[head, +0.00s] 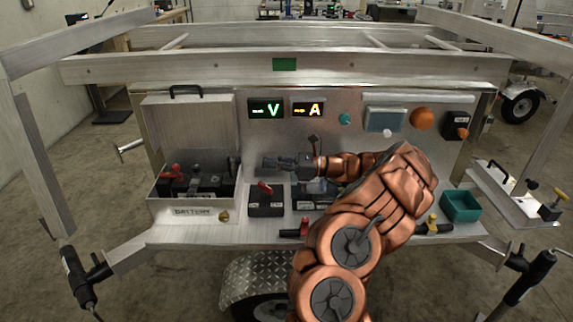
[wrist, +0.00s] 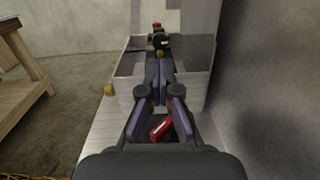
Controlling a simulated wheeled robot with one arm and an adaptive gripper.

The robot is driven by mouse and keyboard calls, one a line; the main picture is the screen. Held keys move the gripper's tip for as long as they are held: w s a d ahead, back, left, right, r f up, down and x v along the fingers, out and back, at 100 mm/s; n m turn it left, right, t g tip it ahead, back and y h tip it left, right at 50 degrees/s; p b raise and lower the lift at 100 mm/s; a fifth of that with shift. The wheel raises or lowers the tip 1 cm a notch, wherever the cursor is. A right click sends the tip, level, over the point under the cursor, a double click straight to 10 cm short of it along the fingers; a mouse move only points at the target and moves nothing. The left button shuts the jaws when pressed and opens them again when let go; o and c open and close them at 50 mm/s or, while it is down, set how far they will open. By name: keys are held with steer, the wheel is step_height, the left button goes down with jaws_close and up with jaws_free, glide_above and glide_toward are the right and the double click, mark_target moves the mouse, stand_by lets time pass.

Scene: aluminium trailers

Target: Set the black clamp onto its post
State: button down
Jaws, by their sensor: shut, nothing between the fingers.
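The open metal battery box (head: 160,207) stands at the left of the shelf. Inside is a dark battery with a red clamp (head: 175,171) at its left. A black clamp (head: 232,165) shows near the box's right end; in the wrist view a black shape (wrist: 160,42) stands beyond my fingertips, in front of a red top (wrist: 157,25). I cannot tell whether the black clamp sits on its post, which is not clearly visible. My gripper (head: 264,162) is shut and empty, level, pointing left, just right of the box. Its fingers also show in the wrist view (wrist: 159,62).
A black switch box with a red handle (head: 266,188) stands below my gripper. The panel behind carries V (head: 265,108) and A (head: 308,108) displays. A teal bin (head: 460,206) is at the right. A brass knob (head: 223,216) is on the box front.

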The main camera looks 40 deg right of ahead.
steer(key=shift+x, duration=2.85)
steer(key=shift+w+a+r+h+p, duration=0.15)
steer(key=shift+r+h+p, duration=0.15)
steer(key=shift+p, duration=0.35)
